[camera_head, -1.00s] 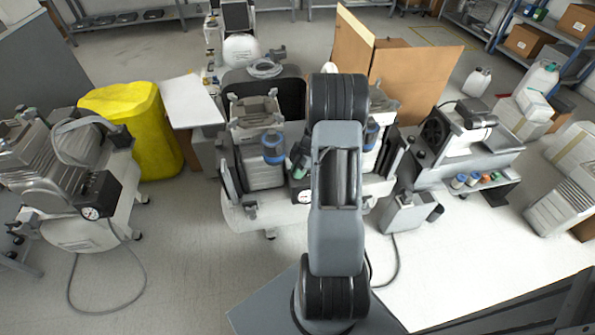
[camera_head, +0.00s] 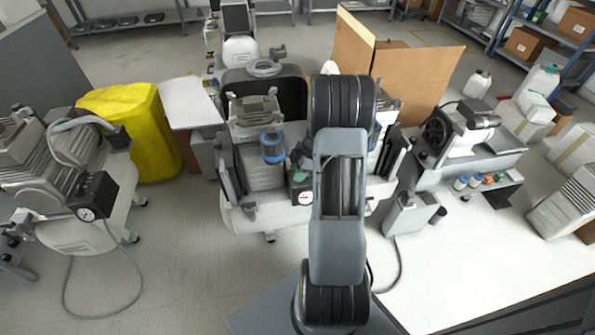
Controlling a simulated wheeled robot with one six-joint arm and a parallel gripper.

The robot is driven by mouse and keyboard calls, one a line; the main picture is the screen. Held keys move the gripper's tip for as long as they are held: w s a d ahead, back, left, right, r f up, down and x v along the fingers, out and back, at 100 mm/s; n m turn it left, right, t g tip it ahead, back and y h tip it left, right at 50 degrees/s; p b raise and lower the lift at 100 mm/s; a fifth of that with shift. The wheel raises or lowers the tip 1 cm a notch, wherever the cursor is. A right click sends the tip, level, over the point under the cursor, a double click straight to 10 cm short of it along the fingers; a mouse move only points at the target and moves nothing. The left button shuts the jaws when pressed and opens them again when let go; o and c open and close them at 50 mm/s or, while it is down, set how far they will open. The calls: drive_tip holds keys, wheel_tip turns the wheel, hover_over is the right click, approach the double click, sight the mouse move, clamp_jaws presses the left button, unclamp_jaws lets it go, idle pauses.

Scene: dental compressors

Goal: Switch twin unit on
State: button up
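The twin unit (camera_head: 262,176) stands in the middle, a pale tank with two motor-compressor heads on top, one on each side of my arm. A blue-bowled filter (camera_head: 272,147) sits on its left half, and a dark box with a round gauge (camera_head: 301,193) is at its front centre. My arm rises in front of the unit and covers its middle and part of its right half. My gripper is not visible. I cannot make out the unit's switch or its position.
A single compressor (camera_head: 75,190) with gauge and trailing hose stands left, beside a yellow-covered object (camera_head: 135,130). An open cardboard box (camera_head: 415,80) is behind right. Another machine (camera_head: 465,140) with small bottles stands right. Open floor (camera_head: 190,270) lies front left.

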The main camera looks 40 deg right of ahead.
drive_tip(key=p+v, duration=0.3)
drive_tip(key=v, duration=1)
drive_tip(key=shift+r+p, duration=0.35)
drive_tip(key=shift+s+d, duration=0.1)
drive_tip(key=shift+d, duration=0.05)
drive_tip(key=s+a+r+m+h+p, duration=0.1)
drive_tip(key=s+a+r+m+p, duration=0.2)
drive_tip(key=a+r+p, duration=0.5)
drive_tip(key=s+a+r+m+t+h+p, duration=0.1)
drive_tip(key=s+a+r+m+p, duration=0.3)
drive_tip(key=a+r+p, duration=0.5)
drive_tip(key=s+a+r+m+h+p, duration=0.2)
drive_tip(key=a+r+p, duration=0.6)
drive_tip(key=r, duration=1.1)
drive_tip(key=s+m, duration=0.2)
drive_tip(key=m, duration=0.1)
drive_tip(key=shift+a+m+t+p, duration=0.2)
drive_tip(key=shift+m+t+p, duration=0.1)
drive_tip(key=shift+p, duration=0.05)
